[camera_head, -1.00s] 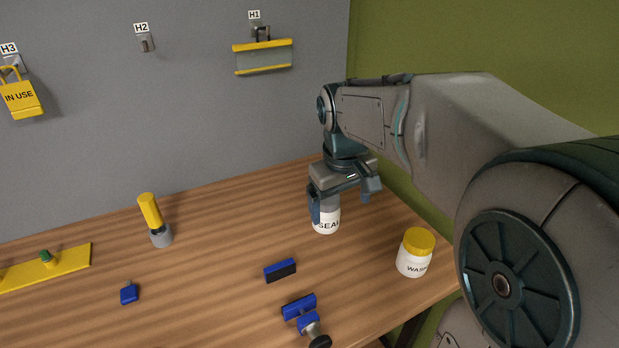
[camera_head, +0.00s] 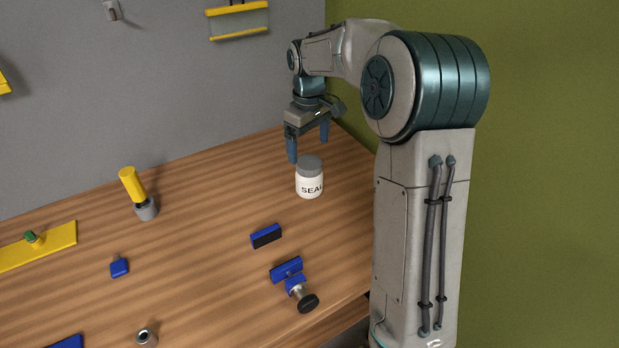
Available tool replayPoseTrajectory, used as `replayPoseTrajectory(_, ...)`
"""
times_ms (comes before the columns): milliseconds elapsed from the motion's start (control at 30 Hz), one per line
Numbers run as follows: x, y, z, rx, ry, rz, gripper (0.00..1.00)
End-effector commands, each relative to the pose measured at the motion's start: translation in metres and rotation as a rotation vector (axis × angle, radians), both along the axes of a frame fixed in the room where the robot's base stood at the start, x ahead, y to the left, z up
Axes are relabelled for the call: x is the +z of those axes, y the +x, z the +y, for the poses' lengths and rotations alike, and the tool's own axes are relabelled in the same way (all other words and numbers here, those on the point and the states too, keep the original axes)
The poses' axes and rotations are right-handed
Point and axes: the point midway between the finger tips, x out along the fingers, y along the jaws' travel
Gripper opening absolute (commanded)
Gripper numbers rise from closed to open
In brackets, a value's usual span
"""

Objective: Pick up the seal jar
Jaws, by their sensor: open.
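The seal jar (camera_head: 309,184) stands upright on the wooden table, near its right side. My gripper (camera_head: 308,153) is open and points down, just above and slightly behind the jar in the picture.
On the wooden table (camera_head: 205,215) are a blue-and-black block (camera_head: 266,236), a blue clamp with a black knob (camera_head: 293,282), a yellow-handled tool (camera_head: 135,190), a small blue piece (camera_head: 119,267) and a yellow bar (camera_head: 45,245). A grey wall (camera_head: 160,90) stands behind.

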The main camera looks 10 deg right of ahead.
Motion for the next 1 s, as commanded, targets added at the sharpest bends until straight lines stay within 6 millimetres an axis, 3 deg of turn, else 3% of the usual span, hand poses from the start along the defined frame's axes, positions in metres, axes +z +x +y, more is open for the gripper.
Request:
replayPoseTrajectory(100, -0.020, -0.001, 0.000, -0.001, 0.001, 0.004, 0.91)
replayPoseTrajectory(367, -0.039, -0.002, 0.000, 0.000, 0.000, 0.003, 0.91)
replayPoseTrajectory(600, -0.074, -0.004, 0.001, -0.001, 0.001, 0.003, 0.91)
replayPoseTrajectory(933, -0.084, -0.003, 0.001, 0.000, 0.001, -0.001, 0.91)
replayPoseTrajectory(1000, -0.084, -0.003, 0.001, 0.000, 0.001, -0.001, 0.74)
